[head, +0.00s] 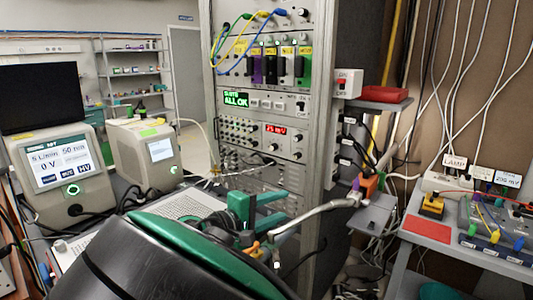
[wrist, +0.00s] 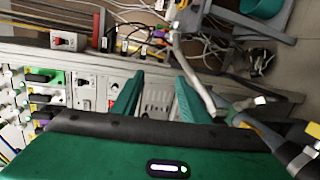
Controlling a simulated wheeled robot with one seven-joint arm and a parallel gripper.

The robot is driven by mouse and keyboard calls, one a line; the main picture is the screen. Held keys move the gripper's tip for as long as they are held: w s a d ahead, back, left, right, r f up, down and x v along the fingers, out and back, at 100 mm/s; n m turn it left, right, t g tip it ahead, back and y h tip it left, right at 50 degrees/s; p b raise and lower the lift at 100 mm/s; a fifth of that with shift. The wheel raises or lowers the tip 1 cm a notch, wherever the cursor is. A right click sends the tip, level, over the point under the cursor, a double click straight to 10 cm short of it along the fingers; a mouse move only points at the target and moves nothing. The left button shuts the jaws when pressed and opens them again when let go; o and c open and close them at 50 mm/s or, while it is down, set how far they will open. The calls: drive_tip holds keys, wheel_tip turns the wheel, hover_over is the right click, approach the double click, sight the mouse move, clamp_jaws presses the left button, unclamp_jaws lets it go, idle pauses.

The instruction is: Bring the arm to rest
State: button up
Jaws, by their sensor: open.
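My gripper (head: 262,207) has green fingers and shows in the head view in front of the lower part of the instrument rack. Its fingers are apart with nothing between them. In the wrist view my gripper (wrist: 157,97) points at the rack's panels, with a grey vented panel (wrist: 158,101) seen between the fingers. My dark and green arm fills the bottom of the head view.
The instrument rack (head: 327,110) stands ahead. A bench with a red pad (head: 427,229) and a lamp box (head: 452,181) is at right. Cables hang between.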

drive_tip(key=w+d+f+m+g, duration=0.1)
drive_tip(key=d+f+m+g, duration=0.15)
drive_tip(key=d, duration=0.65)
drive_tip(key=d+f+m+g, duration=0.15)
drive_tip(key=d+g, duration=0.25)
drive_tip(key=d, duration=0.4)
drive_tip(key=s+d+f+m+g+y, duration=0.2)
drive_tip(key=s+d, duration=0.1)
drive_tip(key=d, duration=0.4)
drive_tip(key=s+d+f+m+g+y, duration=0.2)
drive_tip(key=s+d, duration=0.1)
drive_tip(key=d, duration=0.4)
drive_tip(key=s+d+m+g+y, duration=0.1)
drive_tip(key=s+d+m+y, duration=0.1)
drive_tip(key=s+d, duration=0.3)
drive_tip(key=s+d+m+g+y, duration=0.1)
drive_tip(key=s+d+m+y, duration=0.15)
drive_tip(key=s, duration=0.55)
drive_tip(key=s+r+m+t+y, duration=0.1)
drive_tip(key=s+r+m+y, duration=0.1)
drive_tip(key=s, duration=1.1)
drive_tip(key=shift+s+a+r+m+y, duration=0.15)
drive_tip(key=shift+s+a+m+y, duration=0.15)
drive_tip(key=shift+m+y, duration=0.4)
drive_tip(key=shift+d, duration=0.1)
drive_tip(key=shift+w+f, duration=0.25)
drive_tip(key=shift+w, duration=0.4)
